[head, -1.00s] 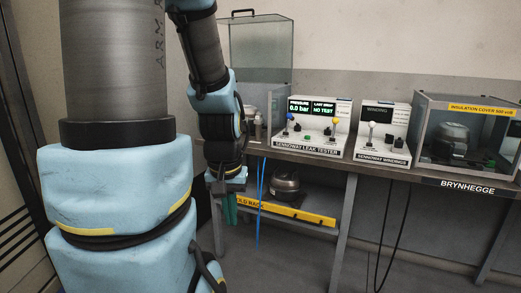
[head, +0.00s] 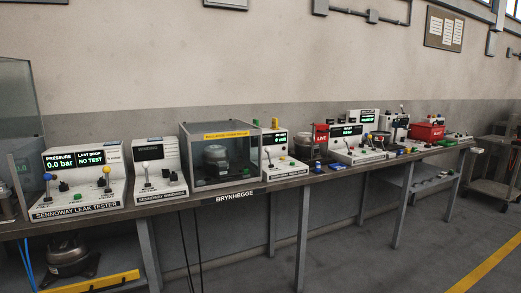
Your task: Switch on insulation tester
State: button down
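A clear box (head: 221,155) with a yellow label, whose words appear as "INSULATION COVER 500 volt" in the earlier head view, stands on the bench and encloses a dark compressor (head: 216,158). Just right of it is a white console (head: 283,165) with a small screen, a lever, a yellow part on top and a green button. It may be the insulation tester, but its name is too small to read. My gripper is not in view.
The leak tester (head: 78,182) and windings tester (head: 157,172) stand left on the long bench (head: 262,189). Further right are a red "LIVE" sign (head: 321,132), more consoles and a red box (head: 428,131). A cart (head: 496,172) stands far right. The floor in front is clear.

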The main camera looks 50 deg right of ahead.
aim_at(267, 150)
jog(key=l, duration=2.95)
